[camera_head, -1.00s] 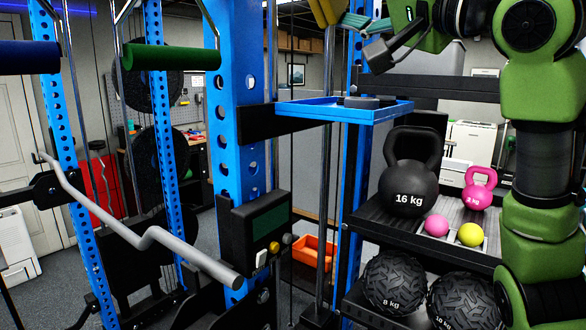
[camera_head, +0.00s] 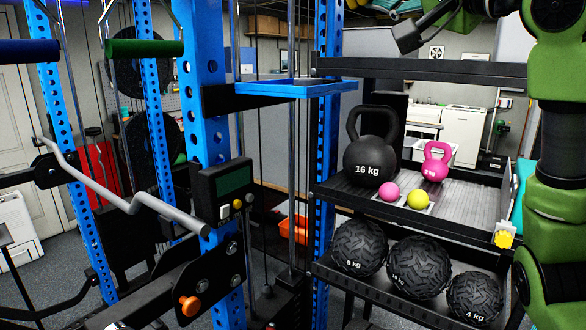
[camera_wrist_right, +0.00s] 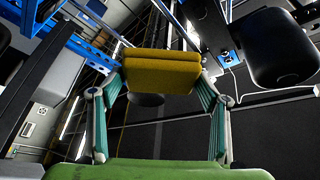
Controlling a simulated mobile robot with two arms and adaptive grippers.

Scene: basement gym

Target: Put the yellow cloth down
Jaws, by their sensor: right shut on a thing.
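The yellow cloth (camera_wrist_right: 160,70) is a folded, thick yellow block between the teal fingers of my right gripper (camera_wrist_right: 160,82) in the right wrist view. The fingers are shut on it from both sides. In the head view only a bit of yellow (camera_head: 362,3) and a teal finger part of my right gripper (camera_head: 402,8) show at the top edge, above and to the right of the blue tray (camera_head: 295,90). The cloth appears held in the air. My left gripper is not in view.
The blue tray's visible top looks empty. A black rack shelf (camera_head: 452,222) holds a 16 kg kettlebell (camera_head: 370,150), a pink kettlebell (camera_head: 434,163) and two small balls. Textured balls (camera_head: 418,268) lie below. A grey bar (camera_head: 125,200) and blue posts (camera_head: 207,110) stand left.

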